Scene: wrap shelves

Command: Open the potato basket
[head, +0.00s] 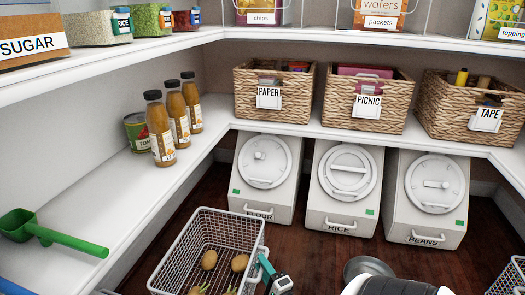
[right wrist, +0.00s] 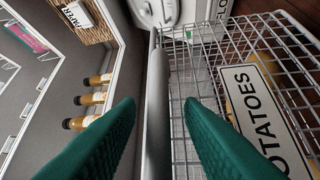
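The potato basket (head: 197,222) is a pale wire basket low at bottom centre of the head view, with several potatoes (head: 209,260) inside. Its POTATOES label (right wrist: 262,118) shows in the right wrist view on the wire front (right wrist: 292,50). My right gripper (head: 266,270) is at the basket's right side in the head view. In the right wrist view its two teal fingers (right wrist: 160,112) are apart, with a grey bar of the basket (right wrist: 157,80) between them. Whether either finger touches the bar is unclear. My left gripper is not in view.
White bins for flour (head: 264,185), rice (head: 343,190) and beans (head: 428,200) stand behind the basket. A white shelf (head: 110,190) at left holds a green scoop (head: 55,235) and bottles (head: 160,130). Another wire basket (head: 510,278) shows at lower right. Dark floor lies between.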

